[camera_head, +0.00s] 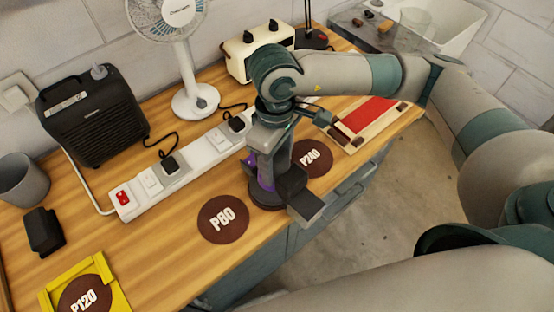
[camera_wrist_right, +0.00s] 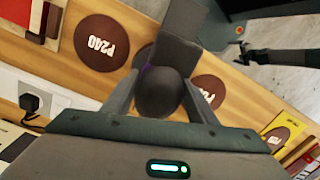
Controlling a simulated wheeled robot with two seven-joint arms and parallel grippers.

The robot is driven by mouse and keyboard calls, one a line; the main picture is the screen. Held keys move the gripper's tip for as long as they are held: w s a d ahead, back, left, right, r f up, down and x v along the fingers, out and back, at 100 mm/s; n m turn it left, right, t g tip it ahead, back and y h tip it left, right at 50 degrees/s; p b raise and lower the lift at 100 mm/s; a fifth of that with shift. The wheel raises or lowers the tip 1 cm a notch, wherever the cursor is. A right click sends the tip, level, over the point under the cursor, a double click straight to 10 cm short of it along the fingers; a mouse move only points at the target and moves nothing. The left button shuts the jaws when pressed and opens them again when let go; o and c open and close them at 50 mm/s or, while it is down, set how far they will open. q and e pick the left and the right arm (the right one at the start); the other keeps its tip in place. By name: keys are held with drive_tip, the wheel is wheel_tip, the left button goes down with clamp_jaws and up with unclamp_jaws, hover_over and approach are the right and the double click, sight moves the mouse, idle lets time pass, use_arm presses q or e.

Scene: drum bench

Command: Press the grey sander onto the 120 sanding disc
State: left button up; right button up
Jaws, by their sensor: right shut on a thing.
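The grey sander (camera_head: 264,170) is upright between the P80 and P240 discs, its dark round pad at the bench top. I cannot tell whether the pad touches the bench. My right gripper (camera_head: 270,150) is shut on the sander; in the right wrist view the sander's dark rounded body (camera_wrist_right: 160,92) sits between the fingers. The 120 sanding disc (camera_head: 85,298), marked P120, is brown and lies in a yellow holder (camera_head: 118,290) at the lower left, well away from the sander. A dark part that looks like my left gripper (camera_wrist_right: 280,57) shows at the wrist view's right edge, its jaws unclear.
The P80 disc (camera_head: 223,218) lies left of the sander, the P240 disc (camera_head: 312,157) right. A white power strip (camera_head: 200,152) runs behind. A fan (camera_head: 195,100), black heater (camera_head: 92,115), grey cup (camera_head: 22,180) and black block (camera_head: 43,230) stand around. Bare wood lies between P80 and the yellow holder.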

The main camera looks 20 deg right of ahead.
drive_tip(key=shift+r, duration=0.25)
drive_tip(key=shift+r+b, duration=0.3)
drive_tip(key=shift+r, duration=2.5)
